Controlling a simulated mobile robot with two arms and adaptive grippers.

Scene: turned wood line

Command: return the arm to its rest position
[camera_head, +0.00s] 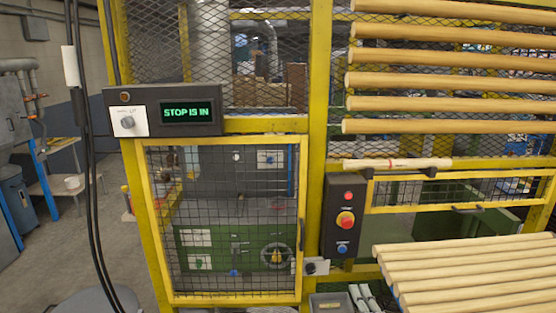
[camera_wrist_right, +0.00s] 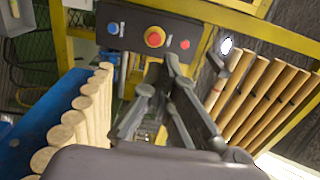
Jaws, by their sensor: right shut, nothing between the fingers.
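My right gripper (camera_wrist_right: 160,82) shows clearly in the right wrist view. Its grey fingers are shut with nothing between them. In that view they point toward the black button box (camera_wrist_right: 150,32), with wooden rods on either side. The box also shows in the head view (camera_head: 343,218), fixed to a yellow post, with a red button, a red-and-yellow stop button (camera_head: 345,220) and a blue button. I cannot make out the right gripper for certain in the head view. My left gripper is in neither view.
A rod pile (camera_head: 470,275) lies at lower right, below a rack of rods (camera_head: 440,80). One rod with red marks (camera_head: 395,163) rests on holders. A mesh door (camera_head: 225,220) is closed. Open floor lies at left.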

